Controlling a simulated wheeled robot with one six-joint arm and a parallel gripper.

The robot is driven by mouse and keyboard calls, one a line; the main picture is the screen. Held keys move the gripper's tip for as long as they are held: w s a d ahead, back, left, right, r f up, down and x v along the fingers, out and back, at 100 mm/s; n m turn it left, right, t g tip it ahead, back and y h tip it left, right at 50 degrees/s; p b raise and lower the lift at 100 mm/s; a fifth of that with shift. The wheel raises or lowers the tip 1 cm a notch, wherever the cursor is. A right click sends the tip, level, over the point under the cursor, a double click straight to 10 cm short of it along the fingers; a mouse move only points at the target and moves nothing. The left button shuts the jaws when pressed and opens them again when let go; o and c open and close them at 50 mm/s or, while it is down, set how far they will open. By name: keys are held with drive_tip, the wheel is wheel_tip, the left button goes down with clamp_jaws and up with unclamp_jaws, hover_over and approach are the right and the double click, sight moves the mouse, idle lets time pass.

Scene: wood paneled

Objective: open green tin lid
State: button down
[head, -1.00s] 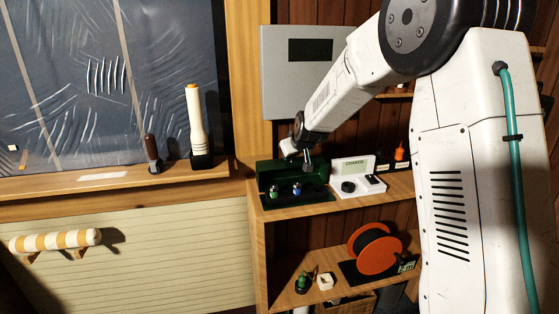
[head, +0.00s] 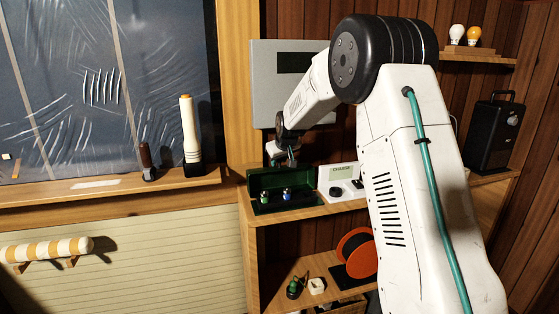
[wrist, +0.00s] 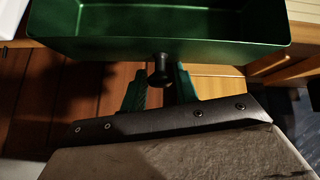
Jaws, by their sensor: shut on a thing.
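The green tin (head: 262,208) sits on the upper shelf with its green lid (head: 302,176) standing raised along its back. Two small items, one pale green-and-white (head: 265,197) and one blue-and-white (head: 286,195), stand in the front of the tin. My gripper (head: 291,160) reaches down at the lid's top edge. In the wrist view, the lid's hollow green side (wrist: 180,47) fills the top, with a black knob (wrist: 161,70) on its edge. My gripper's green fingers (wrist: 160,85) stand either side of the knob, shut on it.
A white charger (head: 340,180) stands right of the tin. An orange reel (head: 357,255) and small items lie on the lower shelf (head: 265,290). A grey panel (head: 270,90) hangs behind my arm. A white candle-like cylinder (head: 188,130) stands on the left sill.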

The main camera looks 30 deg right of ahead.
drive_tip(key=c, duration=1.4)
unclamp_jaws()
drive_tip(key=shift+w, duration=0.1)
drive_tip(key=shift+c, duration=0.2)
drive_tip(key=d+v, duration=0.1)
drive_tip(key=v, duration=0.6)
drive_tip(key=shift+s+a+r, duration=0.3)
drive_tip(key=shift+a, duration=0.2)
